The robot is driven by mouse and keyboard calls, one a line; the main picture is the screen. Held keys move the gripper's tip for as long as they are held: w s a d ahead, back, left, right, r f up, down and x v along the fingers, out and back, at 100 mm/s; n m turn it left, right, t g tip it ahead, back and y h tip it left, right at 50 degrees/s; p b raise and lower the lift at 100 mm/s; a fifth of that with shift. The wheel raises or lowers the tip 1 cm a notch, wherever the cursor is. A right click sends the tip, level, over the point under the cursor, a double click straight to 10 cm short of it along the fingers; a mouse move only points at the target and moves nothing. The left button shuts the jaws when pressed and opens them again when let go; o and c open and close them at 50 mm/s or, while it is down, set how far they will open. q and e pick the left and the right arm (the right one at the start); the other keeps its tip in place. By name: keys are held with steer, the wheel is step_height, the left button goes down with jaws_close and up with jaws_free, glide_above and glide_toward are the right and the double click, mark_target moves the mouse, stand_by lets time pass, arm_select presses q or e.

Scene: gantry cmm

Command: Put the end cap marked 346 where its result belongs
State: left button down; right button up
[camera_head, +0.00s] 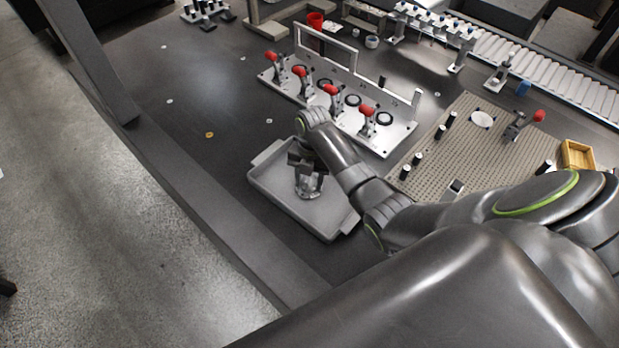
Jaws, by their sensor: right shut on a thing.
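My right gripper (306,167) reaches down over a grey tray (262,185) near the table's front edge. It is shut on a silvery metal part (309,186), which looks like the end cap. The part is in or just above the tray; I cannot tell whether it touches the floor of it. No marking can be read on it at this size, and the gripper hides its upper side. My left gripper is not in view.
Behind the tray stands a metal fixture plate (397,138) with several red-handled clamps. To the right are a perforated plate (440,157) with posts and a yellow box (577,155). A roller conveyor (560,79) runs behind. The dark table left of the tray is mostly clear.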

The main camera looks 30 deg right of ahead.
steer(key=shift+f, duration=0.15)
steer(key=o, duration=0.8)
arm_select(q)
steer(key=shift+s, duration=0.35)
arm_select(e)
steer(key=o, duration=0.3)
steer(key=r, duration=0.5)
steer(key=w+d+r, duration=0.1)
steer(key=r, duration=0.2)
arm_select(q)
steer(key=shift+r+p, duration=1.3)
steer(key=shift+p, duration=0.05)
arm_select(e)
steer(key=shift+w+d+r, duration=0.15)
steer(key=shift+r, duration=2)
steer(key=shift+f, duration=0.1)
